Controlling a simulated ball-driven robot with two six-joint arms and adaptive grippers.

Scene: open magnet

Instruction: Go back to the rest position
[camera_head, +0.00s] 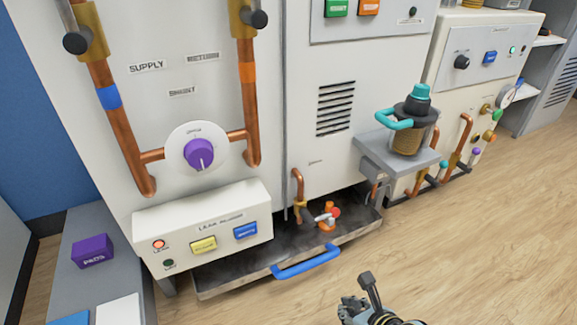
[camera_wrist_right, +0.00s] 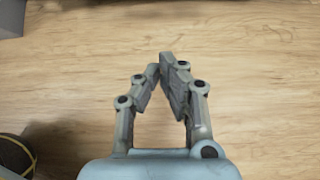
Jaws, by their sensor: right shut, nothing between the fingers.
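My right gripper (camera_head: 362,293) is at the bottom of the head view, in front of the machine and above the wood floor. In the right wrist view my right gripper (camera_wrist_right: 160,70) has its fingertips together with nothing between them. My left gripper is in neither view.
The machine has a purple knob (camera_head: 200,153), copper pipes and a drip tray with a blue handle (camera_head: 306,262). A teal-handled jug (camera_head: 408,140) stands on a grey shelf at right. A purple box (camera_head: 92,251) sits at left. The floor (camera_head: 480,240) at right is clear.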

